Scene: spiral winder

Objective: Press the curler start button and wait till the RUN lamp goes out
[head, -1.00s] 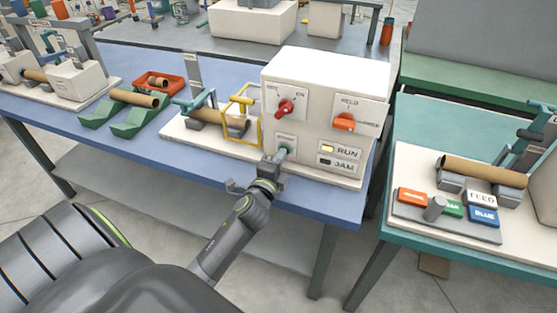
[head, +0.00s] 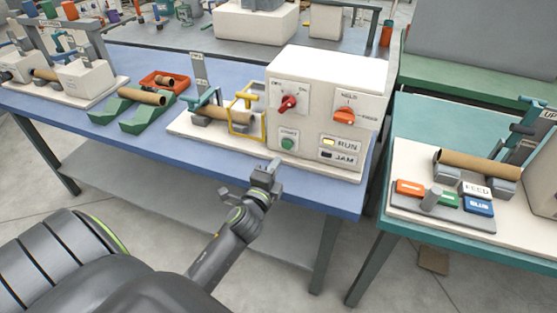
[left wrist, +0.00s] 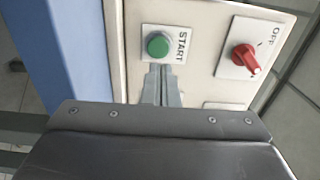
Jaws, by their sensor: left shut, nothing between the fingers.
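The curler (head: 330,75) is a white box on the blue table. Its green START button (head: 288,144) is at the lower left of the front face and also shows large in the left wrist view (left wrist: 158,46). The RUN lamp (head: 328,142) is lit yellow; the JAM lamp (head: 327,155) below it is dark. My left gripper (head: 268,170) is shut and empty, in front of and below the button, apart from it in the head view. In the left wrist view its fingertips (left wrist: 162,70) point at the button. My right gripper is not in view.
A red knob (head: 288,103) and an orange knob (head: 344,115) are on the curler's face. A yellow guard frame (head: 247,112) and a cardboard tube stand left of it. A teal table (head: 400,225) with colored buttons is on the right, across a gap.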

